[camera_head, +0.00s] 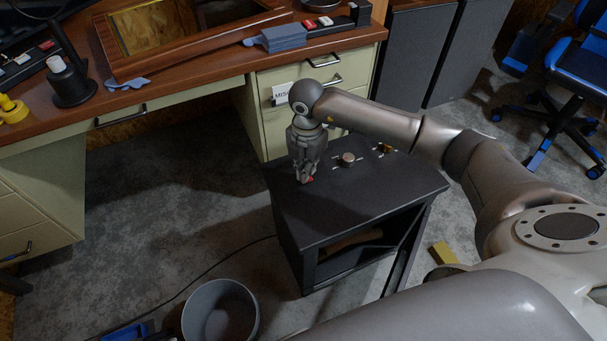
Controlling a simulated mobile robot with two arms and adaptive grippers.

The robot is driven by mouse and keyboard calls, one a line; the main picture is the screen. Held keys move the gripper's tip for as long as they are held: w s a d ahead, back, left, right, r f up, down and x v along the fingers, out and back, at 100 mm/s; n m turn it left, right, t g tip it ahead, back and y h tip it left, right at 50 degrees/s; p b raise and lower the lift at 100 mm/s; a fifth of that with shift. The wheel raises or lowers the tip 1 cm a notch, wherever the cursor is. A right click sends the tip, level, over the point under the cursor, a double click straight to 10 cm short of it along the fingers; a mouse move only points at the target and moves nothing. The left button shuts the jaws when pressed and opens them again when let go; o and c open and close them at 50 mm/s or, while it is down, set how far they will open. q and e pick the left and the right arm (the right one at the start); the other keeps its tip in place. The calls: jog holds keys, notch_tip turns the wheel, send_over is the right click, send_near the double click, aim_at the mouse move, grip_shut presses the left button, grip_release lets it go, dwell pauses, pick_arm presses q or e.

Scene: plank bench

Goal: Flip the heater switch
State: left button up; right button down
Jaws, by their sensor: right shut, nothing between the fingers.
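The heater (345,197) is a dark box-shaped unit with a flat top and an open front, standing on the floor in the middle of the view. A round metal knob (347,159) and a smaller brass-coloured part (384,149) sit on its top. A small red switch (310,179) shows on the top at the left. My right gripper (306,179) points down at the red switch with its fingers shut and empty. The fingertips partly hide the switch, and I cannot tell whether they touch it or which way it is set. My left gripper is not in view.
A wooden desk (215,71) with cream drawers stands behind the heater. A grey bin (220,312) stands at the front left, with a cable (211,275) on the floor near it. A yellow block (444,253) lies right of the heater. A blue chair (580,75) is at the far right.

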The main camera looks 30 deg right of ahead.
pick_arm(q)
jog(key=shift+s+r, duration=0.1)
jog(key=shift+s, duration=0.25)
pick_arm(e)
jog(key=shift+f, duration=0.35)
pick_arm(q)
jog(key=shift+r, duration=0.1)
pick_arm(e)
jog(key=shift+f, duration=0.1)
jog(key=shift+f+b, duration=0.1)
jog(key=shift+b, duration=0.2)
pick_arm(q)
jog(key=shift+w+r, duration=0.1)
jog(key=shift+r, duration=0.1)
